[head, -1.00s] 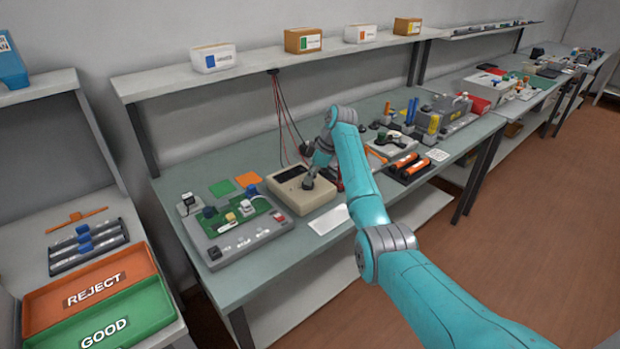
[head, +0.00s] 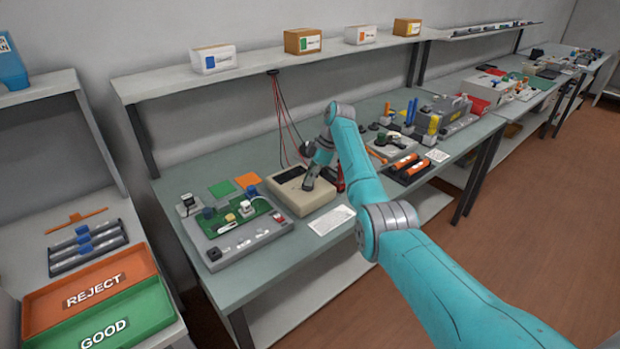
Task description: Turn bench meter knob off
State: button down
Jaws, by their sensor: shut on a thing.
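The bench meter (head: 303,201) is a beige box with a dark display on its top, standing on the grey-green bench in the head view. My gripper (head: 308,185) points down onto the top face of the meter, just right of the display. It is shut on the meter's knob, which is mostly hidden by the gripper, so I cannot read the knob's position.
A grey board fixture (head: 235,240) with a green circuit board stands left of the meter. A white printed card (head: 331,220) lies in front of it. Red and black leads (head: 283,125) hang behind. Orange cartridges (head: 402,163) lie to the right.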

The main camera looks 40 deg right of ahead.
jog(key=c, duration=1.2)
grip_release()
jog(key=shift+c, duration=0.2)
jog(key=v, duration=1.2)
